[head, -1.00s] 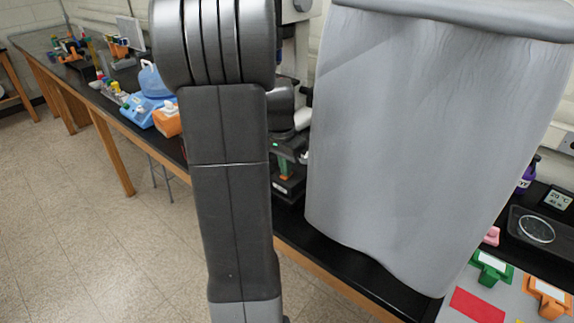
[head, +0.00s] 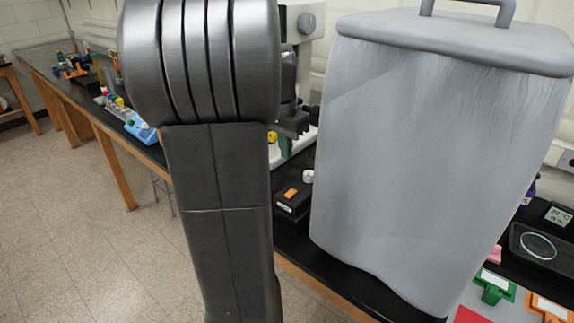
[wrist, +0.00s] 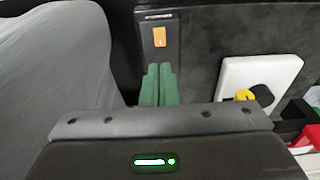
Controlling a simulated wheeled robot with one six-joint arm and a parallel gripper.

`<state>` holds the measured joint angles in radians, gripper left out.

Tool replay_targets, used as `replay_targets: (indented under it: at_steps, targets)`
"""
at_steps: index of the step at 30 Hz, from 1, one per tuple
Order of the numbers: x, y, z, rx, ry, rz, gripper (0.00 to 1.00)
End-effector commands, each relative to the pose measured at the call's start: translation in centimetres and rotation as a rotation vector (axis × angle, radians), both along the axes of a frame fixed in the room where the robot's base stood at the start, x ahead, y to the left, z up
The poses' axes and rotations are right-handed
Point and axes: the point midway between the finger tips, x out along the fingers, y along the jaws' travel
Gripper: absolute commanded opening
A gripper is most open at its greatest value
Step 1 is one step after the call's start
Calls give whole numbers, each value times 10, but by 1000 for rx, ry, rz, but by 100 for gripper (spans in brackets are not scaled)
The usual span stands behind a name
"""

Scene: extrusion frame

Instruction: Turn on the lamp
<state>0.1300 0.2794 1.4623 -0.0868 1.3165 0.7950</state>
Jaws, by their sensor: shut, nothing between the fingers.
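A small black box (head: 290,207) with an orange rectangular switch (head: 291,193) on its top sits on the black bench. I take it for the lamp's control box; a lit bulb is not clearly visible. In the wrist view the orange switch (wrist: 160,37) lies beyond the fingertips, on the dark box (wrist: 152,62). My gripper (wrist: 159,68) has green fingers that are shut together with nothing between them. In the head view its green fingers (head: 285,147) show above the box, apart from it. My arm hides part of the area to the left.
A large grey covered object (head: 420,170) stands close on the right of the box. A white instrument (head: 305,40) is behind it, partly hidden by my arm. A black tray (head: 540,245) and green clip (head: 493,286) are at far right.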

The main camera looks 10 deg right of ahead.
Motion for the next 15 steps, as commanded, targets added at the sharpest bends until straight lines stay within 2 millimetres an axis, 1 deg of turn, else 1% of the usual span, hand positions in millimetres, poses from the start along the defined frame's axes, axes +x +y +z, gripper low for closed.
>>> replay_targets:
  at_steps: [2,5,15]
  targets:
    - [0,1,8,0,-1,0,0]
    - [-1,1,12,0,-1,0,0]
    - [-1,1,13,0,0,0,0]
